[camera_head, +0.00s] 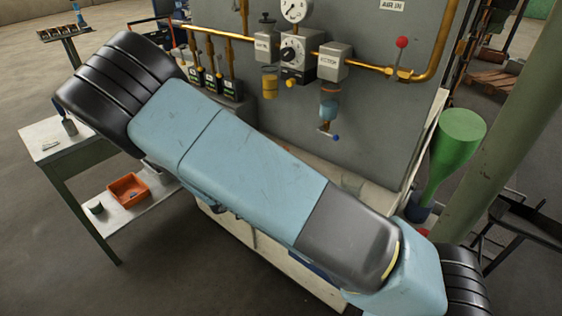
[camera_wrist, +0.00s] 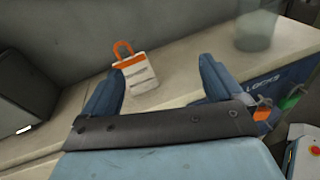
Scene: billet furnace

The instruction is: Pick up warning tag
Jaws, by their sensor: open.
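The warning tag (camera_wrist: 139,76) shows in the wrist view as a white card with an orange top band, dark print and an orange loop. It rests on a pale ledge (camera_wrist: 180,66) close to a grey panel, and appears to lean back. My gripper (camera_wrist: 160,66) is open, with its two blue fingers apart. The tag appears between them in the picture, nearer the left finger, and beyond the fingers. Nothing is between the jaws that I can see. In the head view my arm covers the middle, and I see neither the tag nor my gripper there.
A translucent cylinder (camera_wrist: 257,30) stands on the ledge to the right. A blue box (camera_wrist: 262,82) with lettering and orange and green pieces hangs below the ledge. A dark box (camera_wrist: 32,84) is at left. Gauges and brass pipes (camera_head: 367,67) line the panel above my arm.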

